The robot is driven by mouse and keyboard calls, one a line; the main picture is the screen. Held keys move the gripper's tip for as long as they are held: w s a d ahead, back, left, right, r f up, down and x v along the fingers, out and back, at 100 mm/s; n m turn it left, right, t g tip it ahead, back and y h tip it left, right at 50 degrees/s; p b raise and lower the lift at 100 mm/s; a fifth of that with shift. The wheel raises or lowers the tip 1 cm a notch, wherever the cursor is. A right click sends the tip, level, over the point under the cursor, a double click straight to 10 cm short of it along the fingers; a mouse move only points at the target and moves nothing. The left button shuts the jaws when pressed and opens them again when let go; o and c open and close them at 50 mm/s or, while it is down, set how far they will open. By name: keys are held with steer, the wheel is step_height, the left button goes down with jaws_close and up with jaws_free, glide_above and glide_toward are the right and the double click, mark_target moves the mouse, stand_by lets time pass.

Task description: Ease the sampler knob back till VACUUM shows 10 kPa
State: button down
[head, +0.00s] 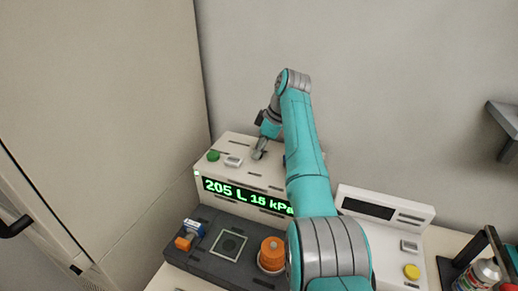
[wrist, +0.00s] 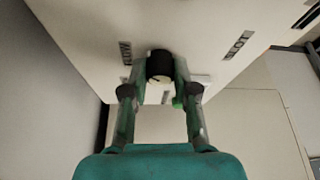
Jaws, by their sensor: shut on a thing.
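My gripper (head: 260,149) reaches down onto the top of a white instrument box (head: 262,178) in the head view. In the wrist view my gripper (wrist: 160,76) has its two fingers on either side of a dark round knob (wrist: 159,64), shut on it. My fingers hide the knob in the head view. The knob's pointer setting is too small to read. The green display (head: 246,196) on the box front reads 205 L and 15 kPa.
A green button (head: 213,156) and a small pale switch (head: 233,161) sit left of my gripper. A second white unit (head: 386,212) stands right. A wall is behind.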

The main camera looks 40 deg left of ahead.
steer(key=c, duration=0.9)
jaws_free()
steer(key=v, duration=1.2)
steer(key=shift+w+f, duration=0.1)
steer(key=shift+f, duration=0.05)
